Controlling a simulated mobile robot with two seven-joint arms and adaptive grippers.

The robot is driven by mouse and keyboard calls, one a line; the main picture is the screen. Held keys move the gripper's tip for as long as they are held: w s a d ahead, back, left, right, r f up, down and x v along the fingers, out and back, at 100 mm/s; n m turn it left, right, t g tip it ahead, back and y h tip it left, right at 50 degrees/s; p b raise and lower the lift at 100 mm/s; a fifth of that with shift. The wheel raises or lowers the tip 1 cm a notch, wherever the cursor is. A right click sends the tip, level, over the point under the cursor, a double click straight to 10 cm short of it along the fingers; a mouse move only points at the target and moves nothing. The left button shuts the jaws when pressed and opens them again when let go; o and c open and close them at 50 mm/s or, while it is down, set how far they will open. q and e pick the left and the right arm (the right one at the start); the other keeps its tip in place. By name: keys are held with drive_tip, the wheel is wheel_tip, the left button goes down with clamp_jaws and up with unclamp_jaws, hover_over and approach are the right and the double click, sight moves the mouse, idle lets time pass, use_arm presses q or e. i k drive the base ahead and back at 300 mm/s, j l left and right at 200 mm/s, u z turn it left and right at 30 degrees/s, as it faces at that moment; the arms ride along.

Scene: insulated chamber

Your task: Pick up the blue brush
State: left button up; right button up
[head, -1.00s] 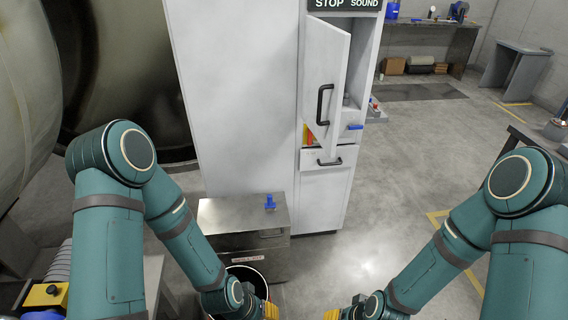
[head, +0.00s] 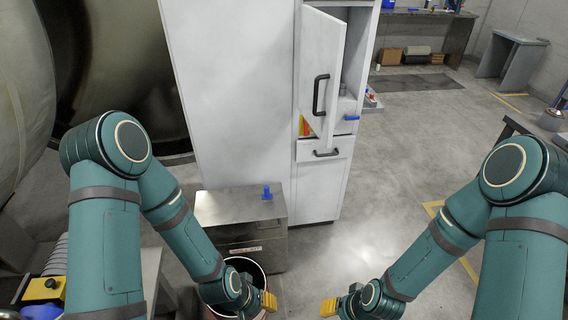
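Two small blue things show in the head view, and I cannot tell for sure which is the brush. One blue item (head: 352,117) sticks out at the open compartment of the white cabinet (head: 235,90), beside its half-open door (head: 320,65). A blue upright piece (head: 266,192) stands on top of the metal box (head: 240,210). My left gripper (head: 268,301) with yellow fingertips is low, in front of the metal box. My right gripper (head: 328,307) is low at the bottom middle. Both are away from the blue things; their finger gaps are not clear.
An open round bin (head: 258,268) stands in front of the metal box, close to my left gripper. A large round vessel (head: 110,70) fills the left. A bench (head: 425,18) and a grey table (head: 512,58) stand far back.

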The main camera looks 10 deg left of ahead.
sight(265, 197)
drive_tip(key=i+l+u, duration=0.1)
drive_tip(key=i+l, duration=0.15)
drive_tip(key=i+l+u, duration=0.1)
drive_tip(key=i+l, duration=0.15)
drive_tip(key=l, duration=0.15)
drive_tip(key=i+l+u, duration=0.25)
drive_tip(key=i+l, duration=0.2)
drive_tip(key=l, duration=0.25)
drive_tip(key=i+l+u, duration=0.1)
drive_tip(key=l, duration=0.3)
drive_tip(key=i+l, duration=0.15)
drive_tip(key=i, duration=0.15)
drive_tip(key=i+l+u, duration=0.1)
drive_tip(key=i, duration=0.2)
